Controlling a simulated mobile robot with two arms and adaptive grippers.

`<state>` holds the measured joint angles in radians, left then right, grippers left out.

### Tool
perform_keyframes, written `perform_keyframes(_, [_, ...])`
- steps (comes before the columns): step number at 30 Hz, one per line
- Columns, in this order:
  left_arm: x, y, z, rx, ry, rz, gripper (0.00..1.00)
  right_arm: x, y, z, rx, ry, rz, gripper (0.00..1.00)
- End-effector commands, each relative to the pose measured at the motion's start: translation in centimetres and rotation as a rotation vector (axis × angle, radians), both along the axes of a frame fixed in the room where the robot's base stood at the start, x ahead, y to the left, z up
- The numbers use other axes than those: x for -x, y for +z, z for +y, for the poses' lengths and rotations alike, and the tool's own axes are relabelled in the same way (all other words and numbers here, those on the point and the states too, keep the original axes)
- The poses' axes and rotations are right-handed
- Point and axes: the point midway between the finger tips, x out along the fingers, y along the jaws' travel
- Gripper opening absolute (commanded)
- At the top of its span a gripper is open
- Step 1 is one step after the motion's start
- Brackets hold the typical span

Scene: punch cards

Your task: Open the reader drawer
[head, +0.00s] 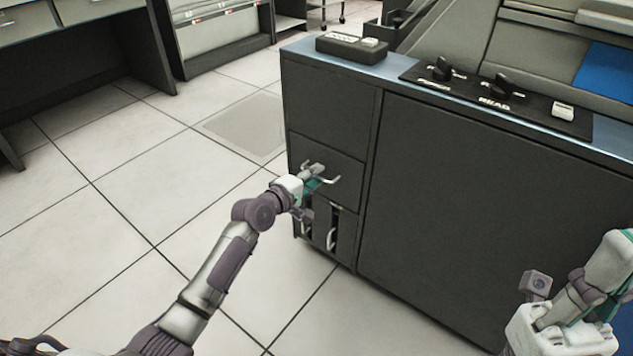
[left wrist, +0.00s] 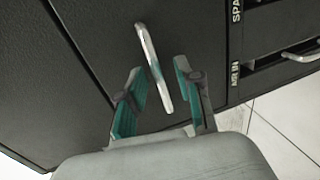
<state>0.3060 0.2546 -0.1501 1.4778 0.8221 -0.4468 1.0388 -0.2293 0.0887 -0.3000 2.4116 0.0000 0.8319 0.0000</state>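The reader drawer (head: 345,178) is a dark grey front panel low on the left of the cabinet in the head view, and it looks shut, flush with the panels around it. Its silver bar handle (left wrist: 147,45) crosses the left wrist view. My left gripper (head: 318,179) is at the handle in the head view, covering part of it. In the left wrist view its two teal fingers (left wrist: 159,68) are spread with the handle between them, and gaps show on both sides. My right arm (head: 575,310) is at the lower right of the head view; its fingertips cannot be made out.
Below the drawer are narrow slots with silver handles (head: 332,235); labels beside such a handle (left wrist: 302,57) show in the left wrist view. The cabinet top carries black knobs (head: 502,83) and a small dark box (head: 352,46). Tiled floor (head: 130,190) left of the cabinet is clear.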

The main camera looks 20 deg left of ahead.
Motion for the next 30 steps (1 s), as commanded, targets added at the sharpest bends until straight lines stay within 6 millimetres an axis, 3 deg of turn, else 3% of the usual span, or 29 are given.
perform_keyframes(4, [-0.93,-0.26,-0.36,0.0,0.0,0.0,0.35,-0.11,0.13,0.05,0.002,-0.001,-0.015,0.0])
perform_keyframes(13, [-1.06,-0.18,-0.43,0.0,0.0,0.0,0.35,-0.16,0.3,0.08,0.002,-0.001,-0.017,0.0])
perform_keyframes(19, [-1.06,-0.19,-0.42,0.0,0.0,0.0,0.01,-0.16,0.29,0.08,0.002,-0.001,-0.017,0.0])
perform_keyframes(30, [-1.04,-0.22,-0.39,0.0,0.0,0.0,0.0,-0.14,0.29,0.08,0.002,-0.001,-0.017,0.0])
